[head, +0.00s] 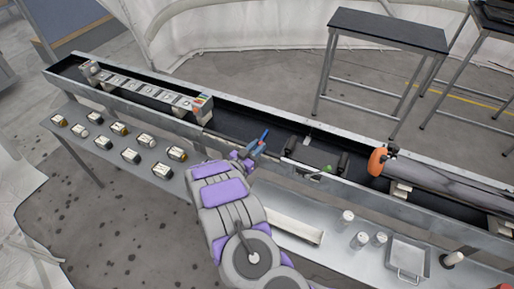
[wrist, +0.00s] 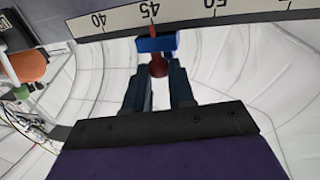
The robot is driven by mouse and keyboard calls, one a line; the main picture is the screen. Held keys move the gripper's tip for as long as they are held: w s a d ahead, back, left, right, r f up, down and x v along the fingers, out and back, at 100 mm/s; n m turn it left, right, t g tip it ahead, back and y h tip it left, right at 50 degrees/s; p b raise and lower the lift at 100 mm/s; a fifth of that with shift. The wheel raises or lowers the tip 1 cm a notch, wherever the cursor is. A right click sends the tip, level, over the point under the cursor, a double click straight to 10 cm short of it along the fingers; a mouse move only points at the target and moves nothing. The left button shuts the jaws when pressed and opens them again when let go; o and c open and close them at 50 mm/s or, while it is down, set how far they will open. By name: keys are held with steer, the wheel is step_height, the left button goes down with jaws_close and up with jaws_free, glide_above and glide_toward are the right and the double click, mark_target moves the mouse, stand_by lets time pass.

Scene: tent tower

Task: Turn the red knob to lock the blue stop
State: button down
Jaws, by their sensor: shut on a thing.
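In the wrist view the blue stop (wrist: 157,44) sits against the lower edge of a white ruled scale (wrist: 185,18), close to the 45 mark. The red knob (wrist: 157,66) is just below the stop, between the fingertips of my gripper (wrist: 158,78). The fingers are closed in on the knob from both sides. A thin red pointer (wrist: 153,30) stands up by the 45 mark. In the head view my gripper (head: 250,152) is at the front rail of the long trough, and a blue part (head: 263,137) shows there. The knob is hidden in the head view.
The long metal trough (head: 130,102) runs across the head view. A lower shelf (head: 130,143) holds several small parts on the left. An orange disc (head: 377,161) and a grey roller (head: 440,180) are to the right. Several white cylinders and a metal tray (head: 407,257) stand at lower right.

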steer(key=c, duration=1)
jaws_free()
steer(key=shift+a, duration=0.25)
steer(key=shift+o, duration=0.3)
steer(key=shift+d, duration=0.1)
steer(key=p+v, duration=0.1)
steer(key=v, duration=1.6)
